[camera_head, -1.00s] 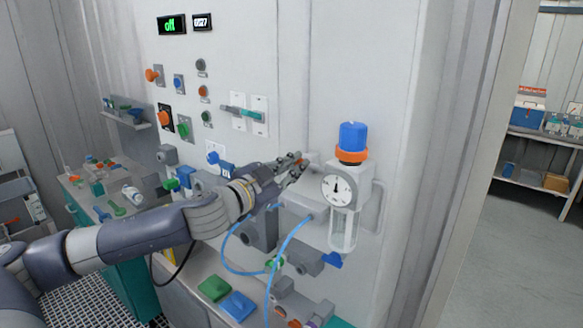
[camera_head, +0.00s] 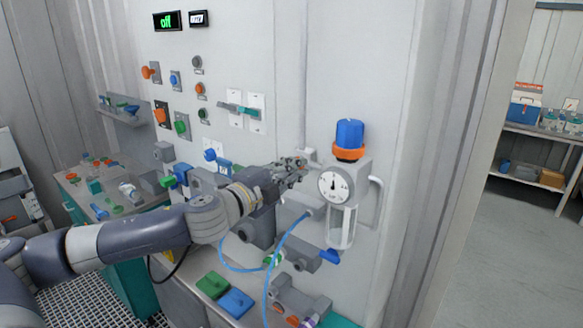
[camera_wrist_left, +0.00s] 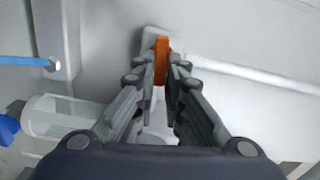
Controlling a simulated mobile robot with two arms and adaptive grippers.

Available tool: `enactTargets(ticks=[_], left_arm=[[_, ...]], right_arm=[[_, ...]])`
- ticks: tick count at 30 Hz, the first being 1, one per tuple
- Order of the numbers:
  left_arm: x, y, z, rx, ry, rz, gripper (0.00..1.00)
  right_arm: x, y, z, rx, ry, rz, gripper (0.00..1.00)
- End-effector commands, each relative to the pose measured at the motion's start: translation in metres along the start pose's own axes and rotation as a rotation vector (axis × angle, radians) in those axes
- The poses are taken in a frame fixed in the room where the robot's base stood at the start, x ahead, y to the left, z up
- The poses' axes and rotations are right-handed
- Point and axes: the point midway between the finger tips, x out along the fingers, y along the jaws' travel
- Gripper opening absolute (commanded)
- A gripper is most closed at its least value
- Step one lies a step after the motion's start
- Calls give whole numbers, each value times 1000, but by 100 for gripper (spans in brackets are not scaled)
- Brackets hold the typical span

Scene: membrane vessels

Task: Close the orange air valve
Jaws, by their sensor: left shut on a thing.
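The orange valve handle (camera_wrist_left: 161,58) shows in the left wrist view as a narrow upright orange piece between the fingertips of my left gripper (camera_wrist_left: 160,75). The fingers close on it from both sides. In the head view my left gripper (camera_head: 297,168) is at the wall panel, just left of the white pressure gauge (camera_head: 335,184). There the handle is mostly hidden by the fingers. A pale valve body or pipe lies behind the handle in the wrist view. My right gripper is not in view.
The regulator with a blue knob (camera_head: 349,133) and orange ring stands right of my gripper. A blue hose (camera_head: 284,245) loops below it. Knobs and switches fill the panel to the left. Green (camera_head: 212,285) and blue (camera_head: 236,302) pads lie on the ledge below.

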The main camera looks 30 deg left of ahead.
Motion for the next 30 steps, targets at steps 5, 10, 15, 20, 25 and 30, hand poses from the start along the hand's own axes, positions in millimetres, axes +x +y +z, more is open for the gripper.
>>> enactTargets(ticks=[5,10,15,20,25,30], left_arm=[[0,0,2,86,-4,-2,0],[0,0,2,136,-5,-3,0],[0,0,2,155,-5,-3,0],[0,0,2,159,-5,-4,0],[0,0,2,159,-5,-4,0],[0,0,2,158,-5,-4,31]], right_arm=[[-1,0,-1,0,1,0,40],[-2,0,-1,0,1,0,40],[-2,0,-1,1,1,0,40],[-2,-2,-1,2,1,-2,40],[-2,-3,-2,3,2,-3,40],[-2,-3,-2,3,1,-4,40]])
